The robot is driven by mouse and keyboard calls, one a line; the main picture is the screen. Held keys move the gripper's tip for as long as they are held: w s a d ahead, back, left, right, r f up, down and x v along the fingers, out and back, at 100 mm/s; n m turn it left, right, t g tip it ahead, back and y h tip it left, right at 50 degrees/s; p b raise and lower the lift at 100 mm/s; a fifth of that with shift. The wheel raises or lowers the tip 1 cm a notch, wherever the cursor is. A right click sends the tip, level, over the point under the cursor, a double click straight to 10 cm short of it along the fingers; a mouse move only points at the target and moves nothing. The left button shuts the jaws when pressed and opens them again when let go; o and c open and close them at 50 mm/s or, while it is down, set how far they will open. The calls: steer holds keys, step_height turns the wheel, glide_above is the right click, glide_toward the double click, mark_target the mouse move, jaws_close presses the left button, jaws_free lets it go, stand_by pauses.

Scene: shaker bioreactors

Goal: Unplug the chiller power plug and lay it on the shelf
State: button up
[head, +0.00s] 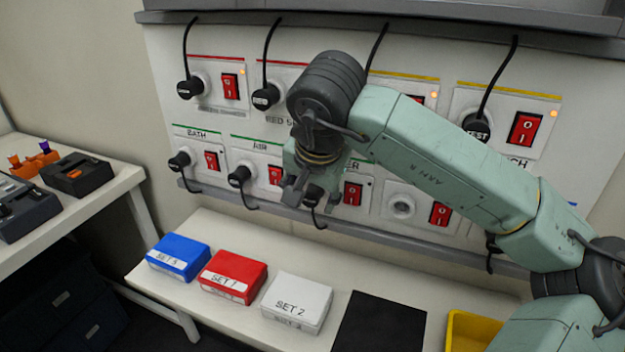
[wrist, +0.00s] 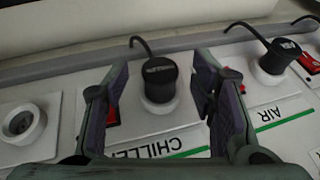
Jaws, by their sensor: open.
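The black chiller plug (wrist: 160,79) sits in its white round socket above the CHILLER label (wrist: 158,148) in the wrist view, its cord running off the top. In the head view the plug (head: 313,194) shows partly behind my gripper (head: 303,188), with its label mostly hidden by my arm. My gripper is open, with one finger on each side of the plug in the wrist view (wrist: 158,92). Gaps show between the fingers and the plug. The white shelf (head: 238,233) lies below the socket panel.
Blue (head: 178,257), red (head: 233,277) and white (head: 297,301) boxes, a black mat (head: 380,325) and a yellow bin (head: 472,332) occupy the shelf. The air plug (wrist: 277,58) is beside the chiller plug. An empty socket (head: 402,207) is on the other side.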

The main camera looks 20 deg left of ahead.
steer(key=shift+f, duration=0.1)
steer(key=shift+c, duration=0.2)
jaws_close()
stand_by(0.5)
steer(key=shift+s, duration=0.15)
steer(key=shift+s+b, duration=0.35)
steer(key=shift+s, duration=0.1)
steer(key=shift+s, duration=0.4)
steer(key=shift+s, duration=0.3)
steer(key=shift+b, duration=0.3)
